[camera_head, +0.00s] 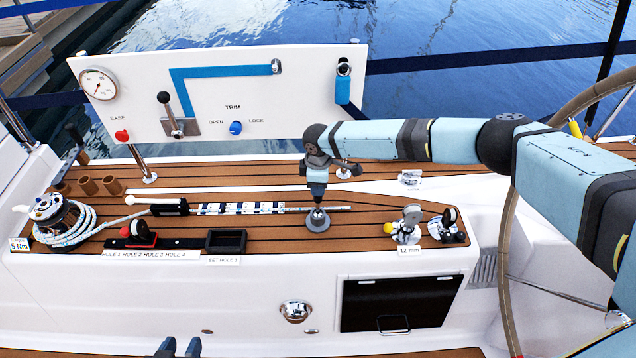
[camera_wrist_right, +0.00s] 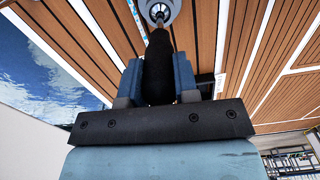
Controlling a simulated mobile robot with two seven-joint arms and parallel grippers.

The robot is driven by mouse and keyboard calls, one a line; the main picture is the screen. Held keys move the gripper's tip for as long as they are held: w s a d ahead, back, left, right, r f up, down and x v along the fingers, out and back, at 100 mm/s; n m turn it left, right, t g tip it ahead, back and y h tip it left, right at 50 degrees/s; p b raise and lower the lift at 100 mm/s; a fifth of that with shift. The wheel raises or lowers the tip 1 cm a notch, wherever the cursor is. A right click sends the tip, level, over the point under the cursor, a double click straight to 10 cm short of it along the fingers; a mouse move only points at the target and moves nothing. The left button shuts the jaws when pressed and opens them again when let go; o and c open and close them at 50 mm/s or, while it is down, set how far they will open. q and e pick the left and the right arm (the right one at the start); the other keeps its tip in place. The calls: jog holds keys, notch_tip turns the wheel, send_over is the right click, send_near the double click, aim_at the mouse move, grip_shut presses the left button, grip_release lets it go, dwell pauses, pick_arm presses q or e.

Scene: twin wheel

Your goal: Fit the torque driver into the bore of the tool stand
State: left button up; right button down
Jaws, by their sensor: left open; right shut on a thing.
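My right gripper (camera_head: 317,180) comes in from the right and points down at the teak deck. It is shut on the torque driver, whose dark handle (camera_wrist_right: 158,72) shows between the fingers in the right wrist view. The driver's thin shaft points at the grey round tool stand (camera_head: 317,222), which also shows at the top of the wrist view (camera_wrist_right: 170,7). The shaft's end lines up with the stand's centre; I cannot tell how deep it sits in the bore. The gripper hides most of the driver in the head view. My left gripper (camera_head: 180,346) is open and empty at the bottom edge.
A rope-wound winch (camera_head: 62,220) stands at the left, near brown cups (camera_head: 88,185). A black tray (camera_head: 226,241) and a striped rope (camera_head: 240,208) lie left of the stand. Pulley blocks (camera_head: 407,226) stand at the right. A white panel (camera_head: 225,80) rises behind.

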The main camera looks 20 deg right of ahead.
jog(key=shift+f+b, duration=0.5)
jog(key=shift+f, duration=0.55)
jog(key=c, duration=0.8)
grip_release()
notch_tip(320, 180, up, 14)
jog(key=shift+f+p, duration=0.1)
jog(key=shift+p, duration=1.15)
